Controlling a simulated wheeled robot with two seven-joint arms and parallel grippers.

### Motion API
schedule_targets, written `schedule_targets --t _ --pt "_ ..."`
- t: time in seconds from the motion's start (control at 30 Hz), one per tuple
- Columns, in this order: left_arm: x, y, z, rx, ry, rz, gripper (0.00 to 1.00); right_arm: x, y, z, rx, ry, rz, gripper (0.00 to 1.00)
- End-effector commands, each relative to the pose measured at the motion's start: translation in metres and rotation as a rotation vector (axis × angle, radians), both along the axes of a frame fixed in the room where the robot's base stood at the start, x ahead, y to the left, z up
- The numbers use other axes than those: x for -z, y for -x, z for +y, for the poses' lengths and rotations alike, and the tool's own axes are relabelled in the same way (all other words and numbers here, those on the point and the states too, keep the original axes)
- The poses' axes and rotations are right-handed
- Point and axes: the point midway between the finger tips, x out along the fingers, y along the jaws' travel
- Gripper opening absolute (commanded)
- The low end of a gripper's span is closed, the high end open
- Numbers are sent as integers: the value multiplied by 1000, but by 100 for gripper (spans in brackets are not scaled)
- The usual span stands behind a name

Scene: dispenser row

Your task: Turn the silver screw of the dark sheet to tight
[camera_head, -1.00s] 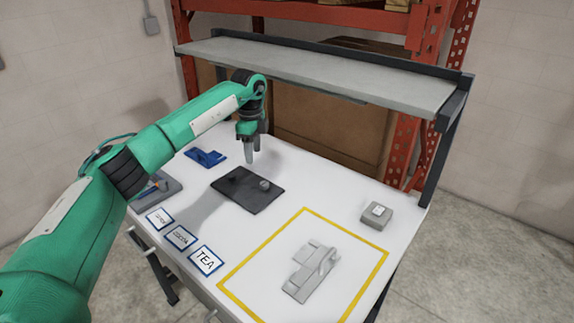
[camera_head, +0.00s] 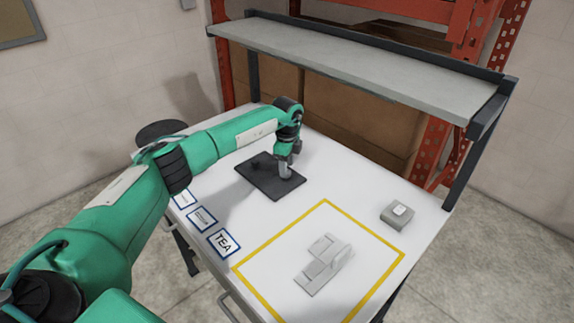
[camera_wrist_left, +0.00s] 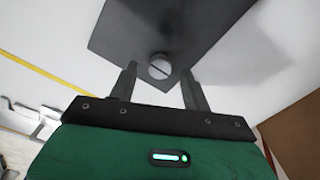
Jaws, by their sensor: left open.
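The dark sheet (camera_head: 262,178) lies flat on the white table. In the left wrist view the dark sheet (camera_wrist_left: 150,25) shows with the round silver screw (camera_wrist_left: 160,68), which has a slot across its head, near the sheet's edge. My left gripper (camera_head: 285,177) points down over the sheet's right part and hides the screw in the head view. In the left wrist view its two fingers (camera_wrist_left: 158,72) are open, one on each side of the screw, with gaps between fingers and screw. I cannot tell its exact height above the sheet. My right gripper is not in view.
A small grey box (camera_head: 393,215) is at the right. A TEA label card (camera_head: 223,243) and others lie at the front left. A shelf (camera_head: 360,65) spans above the back.

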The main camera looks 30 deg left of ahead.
Motion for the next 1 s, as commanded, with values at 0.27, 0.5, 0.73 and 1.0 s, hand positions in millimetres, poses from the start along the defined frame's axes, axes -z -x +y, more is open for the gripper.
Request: schedule_targets --t 0.27,0.5,0.73,1.0 --pt "15 0 -1 0 0 0 49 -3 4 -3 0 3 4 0" --pt "15 0 0 0 0 0 41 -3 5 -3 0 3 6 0" --pt "15 0 0 0 0 0 4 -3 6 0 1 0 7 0" --pt "16 0 0 33 0 -1 3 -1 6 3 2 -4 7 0"
